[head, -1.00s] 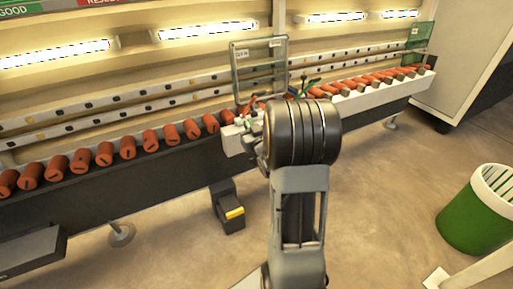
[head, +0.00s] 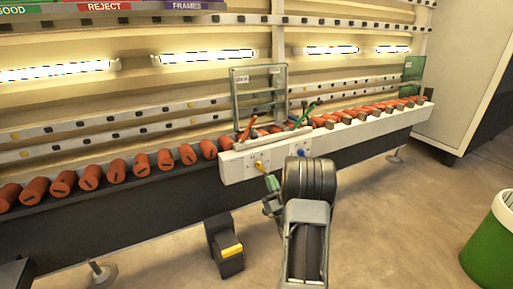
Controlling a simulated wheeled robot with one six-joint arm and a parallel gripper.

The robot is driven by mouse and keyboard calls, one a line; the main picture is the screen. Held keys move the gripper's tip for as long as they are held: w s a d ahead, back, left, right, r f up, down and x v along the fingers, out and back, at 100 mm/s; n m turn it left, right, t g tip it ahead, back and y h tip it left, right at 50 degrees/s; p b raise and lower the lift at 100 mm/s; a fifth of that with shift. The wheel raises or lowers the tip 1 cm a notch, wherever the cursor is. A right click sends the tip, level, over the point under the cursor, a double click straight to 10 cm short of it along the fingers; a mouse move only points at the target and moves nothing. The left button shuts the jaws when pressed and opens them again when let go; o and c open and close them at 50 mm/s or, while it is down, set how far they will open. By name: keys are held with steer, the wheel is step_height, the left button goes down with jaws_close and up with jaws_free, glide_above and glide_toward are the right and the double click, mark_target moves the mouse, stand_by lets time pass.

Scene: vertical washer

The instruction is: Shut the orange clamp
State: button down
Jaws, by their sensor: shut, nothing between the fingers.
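The orange clamp (head: 247,129) is at the left end of the white block (head: 238,168), below the glass panel. Its red-orange handle stands up at a tilt; its lower part is too small to make out. A green-handled clamp (head: 307,114) stands tilted at the right of the same spot. My gripper (head: 271,186) is shut and empty, in front of the white block and below the orange clamp, apart from it. My wrist hides part of the gripper.
Orange rollers (head: 115,168) line the conveyor on both sides. A glass panel (head: 258,88) stands behind the clamps. A yellow knob (head: 259,166) and a blue knob (head: 303,151) are on the block's front. A black pedal box (head: 224,245) and green bin (head: 492,245) stand on the floor.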

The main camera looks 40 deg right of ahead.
steer(key=r+p, duration=0.1)
steer(key=p, duration=1)
glide_toward(255, 139)
steer(key=r, duration=0.1)
steer(key=x, duration=0.1)
steer(key=p+x, duration=0.1)
steer(key=x, duration=0.3)
steer(key=shift+w+a+f, duration=0.1)
steer(key=shift+w+f, duration=0.2)
steer(key=shift+f, duration=0.1)
steer(key=shift+w+r, duration=0.4)
steer(key=shift+w, duration=0.1)
steer(key=shift+w+r, duration=0.2)
steer(key=shift+w, duration=0.05)
steer(key=shift+r, duration=0.1)
